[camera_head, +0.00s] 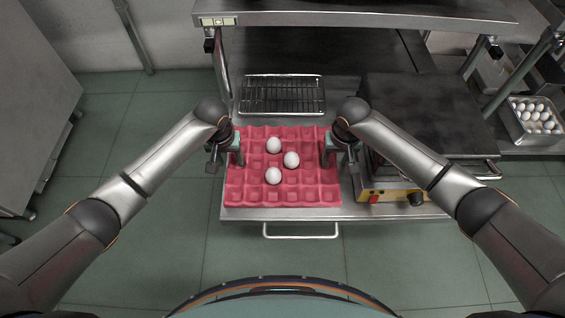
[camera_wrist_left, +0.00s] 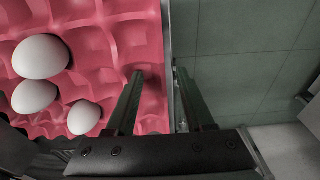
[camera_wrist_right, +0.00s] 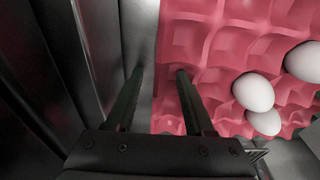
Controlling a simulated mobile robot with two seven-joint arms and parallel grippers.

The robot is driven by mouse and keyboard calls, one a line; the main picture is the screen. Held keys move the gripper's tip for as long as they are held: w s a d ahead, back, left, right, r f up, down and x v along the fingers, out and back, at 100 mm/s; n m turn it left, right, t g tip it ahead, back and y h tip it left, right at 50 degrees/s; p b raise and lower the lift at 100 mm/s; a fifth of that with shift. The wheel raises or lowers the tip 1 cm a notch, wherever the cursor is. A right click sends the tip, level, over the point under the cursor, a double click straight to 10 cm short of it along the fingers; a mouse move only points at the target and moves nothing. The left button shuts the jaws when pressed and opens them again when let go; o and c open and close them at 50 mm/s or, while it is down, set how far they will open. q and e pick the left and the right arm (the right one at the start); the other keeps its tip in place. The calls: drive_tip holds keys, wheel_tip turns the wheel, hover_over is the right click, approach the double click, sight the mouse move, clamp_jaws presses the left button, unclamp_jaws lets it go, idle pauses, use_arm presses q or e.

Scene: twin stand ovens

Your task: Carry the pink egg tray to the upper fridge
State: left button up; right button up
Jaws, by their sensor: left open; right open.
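The pink egg tray (camera_head: 255,190) lies flat on the steel table in front of me, with three white eggs (camera_head: 291,160) in its middle. My left gripper (camera_head: 226,160) is at the tray's left edge. In the left wrist view its open fingers (camera_wrist_left: 160,95) straddle the tray rim, one over the pink tray (camera_wrist_left: 140,40) and one outside it. My right gripper (camera_head: 338,158) is at the tray's right edge. In the right wrist view its open fingers (camera_wrist_right: 160,95) stand on either side of the rim of the tray (camera_wrist_right: 200,45). I cannot tell if fingers touch it. No fridge can be made out.
A wire rack (camera_head: 282,95) lies behind the tray. A black-topped appliance with a yellow panel (camera_head: 400,197) stands close at the tray's right. A steel shelf (camera_head: 360,16) spans above the back. A container of eggs (camera_head: 535,125) sits far right. Floor is clear at left.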

use_arm(q)
drive_tip(key=shift+c, duration=0.2)
use_arm(e)
drive_tip(key=shift+c, duration=0.2)
use_arm(q)
clamp_jaws()
use_arm(e)
clamp_jaws()
